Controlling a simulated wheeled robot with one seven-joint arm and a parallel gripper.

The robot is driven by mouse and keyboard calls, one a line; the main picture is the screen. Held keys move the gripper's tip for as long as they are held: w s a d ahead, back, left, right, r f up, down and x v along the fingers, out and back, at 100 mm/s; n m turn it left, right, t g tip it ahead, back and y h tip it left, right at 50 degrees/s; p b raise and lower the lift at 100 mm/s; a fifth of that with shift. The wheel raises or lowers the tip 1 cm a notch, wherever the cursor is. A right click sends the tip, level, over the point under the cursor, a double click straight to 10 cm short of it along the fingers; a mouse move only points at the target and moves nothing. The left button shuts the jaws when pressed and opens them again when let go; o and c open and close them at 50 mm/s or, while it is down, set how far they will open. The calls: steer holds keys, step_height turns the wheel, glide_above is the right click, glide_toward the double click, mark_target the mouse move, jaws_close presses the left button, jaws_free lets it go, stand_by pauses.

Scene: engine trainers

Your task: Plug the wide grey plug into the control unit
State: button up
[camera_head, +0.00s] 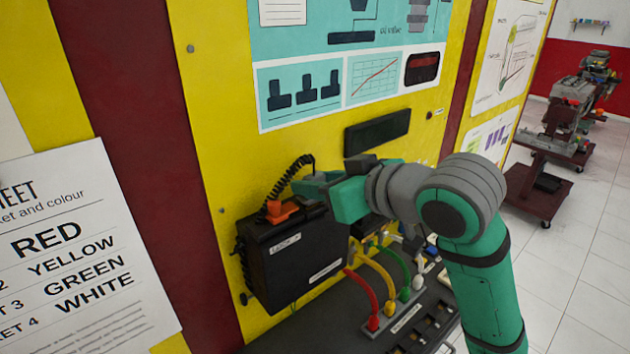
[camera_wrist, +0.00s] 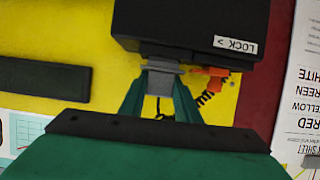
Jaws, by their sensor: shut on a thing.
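The control unit (camera_head: 300,258) is a black box on the yellow panel, with a "LOCK" label on its front. In the wrist view the control unit (camera_wrist: 190,22) fills the top. My gripper (camera_wrist: 160,90) is shut on the wide grey plug (camera_wrist: 162,76), one green finger on each side. The plug's far end meets the dark edge of the unit; I cannot tell how deep it sits. An orange lever (camera_wrist: 211,72) is beside the plug. In the head view my gripper (camera_head: 308,186) is above the unit, near the orange lever (camera_head: 282,211), and the plug is hidden.
A black coiled cable (camera_head: 290,178) arches behind the gripper. A dark bar (camera_head: 377,131) is fixed on the panel above. A colour sheet (camera_head: 80,245) hangs at left.

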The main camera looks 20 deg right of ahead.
steer(key=shift+f, duration=0.5)
steer(key=o, duration=0.8)
steer(key=shift+s+d+r, duration=0.3)
steer(key=shift+s, duration=0.15)
steer(key=v, duration=0.3)
steer(key=shift+s+r, duration=0.2)
steer(key=shift+r, duration=0.25)
